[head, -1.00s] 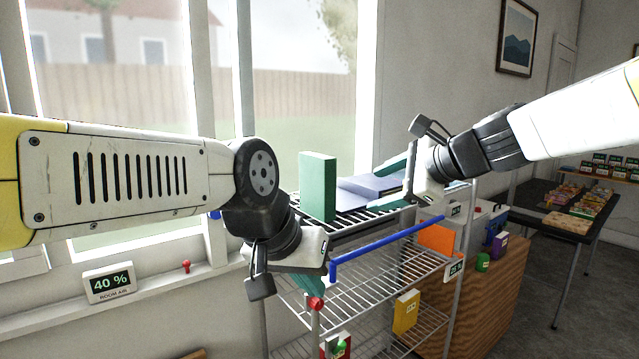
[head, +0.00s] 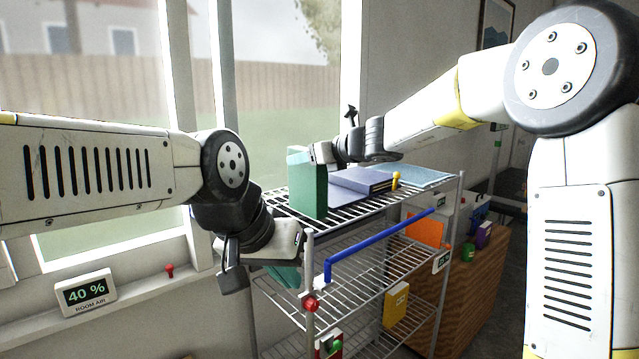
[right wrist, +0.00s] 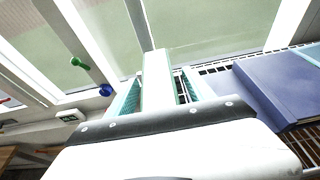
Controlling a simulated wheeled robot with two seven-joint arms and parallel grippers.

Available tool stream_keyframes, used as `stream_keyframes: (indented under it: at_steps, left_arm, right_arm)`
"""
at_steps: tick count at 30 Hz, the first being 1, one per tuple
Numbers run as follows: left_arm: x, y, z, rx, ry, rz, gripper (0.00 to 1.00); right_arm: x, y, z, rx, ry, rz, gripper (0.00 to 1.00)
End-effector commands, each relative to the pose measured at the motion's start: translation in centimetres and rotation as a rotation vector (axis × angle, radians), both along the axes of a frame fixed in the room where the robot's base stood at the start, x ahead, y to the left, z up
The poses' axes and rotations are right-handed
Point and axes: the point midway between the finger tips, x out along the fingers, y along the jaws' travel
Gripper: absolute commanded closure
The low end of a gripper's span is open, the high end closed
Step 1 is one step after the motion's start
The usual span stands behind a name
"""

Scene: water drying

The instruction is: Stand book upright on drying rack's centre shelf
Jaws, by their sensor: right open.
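A green book (head: 308,188) stands upright at the left end of the wire drying rack's top shelf (head: 345,214). My right gripper (head: 312,156) is at the book's upper part in the head view. In the right wrist view its open teal-padded fingers lie either side of a pale upright slab, seemingly the book (right wrist: 158,82); contact cannot be told. My left gripper (head: 284,274) hangs by the rack's left post, below the top shelf. Its teal fingers are partly hidden by its own body, so its opening cannot be told. The middle shelf (head: 375,265) shows bare wires.
A blue-purple book (head: 362,182) lies flat right of the green book, with a light blue flat item (head: 425,177) beyond. A blue bar (head: 385,240) runs along the rack's front. A yellow box (head: 396,305) is on a lower shelf. The window is close behind.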

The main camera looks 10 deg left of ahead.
Motion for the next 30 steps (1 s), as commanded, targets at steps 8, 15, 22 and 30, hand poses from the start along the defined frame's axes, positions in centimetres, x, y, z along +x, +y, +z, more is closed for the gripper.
stream_keyframes:
  at_steps: [8, 15, 22, 30]
  left_arm:
    - [0.00, 0.00, 0.00, 0.000, 0.000, 0.000, 1.00]
    - [0.00, 0.00, 0.00, 0.000, 0.000, 0.000, 1.00]
    - [0.00, 0.00, 0.00, 0.000, 0.000, 0.000, 1.00]
    - [0.00, 0.00, 0.00, 0.000, 0.000, 0.000, 1.00]
  right_arm:
    - [0.29, 0.34, -0.12, -0.001, -0.001, -0.001, 0.38]
    - [0.28, 0.32, -0.12, -0.001, -0.001, -0.001, 0.81]
    - [0.27, 0.31, -0.12, -0.001, -0.001, -0.001, 1.00]
    - [0.27, 0.30, -0.11, -0.001, -0.001, -0.001, 1.00]
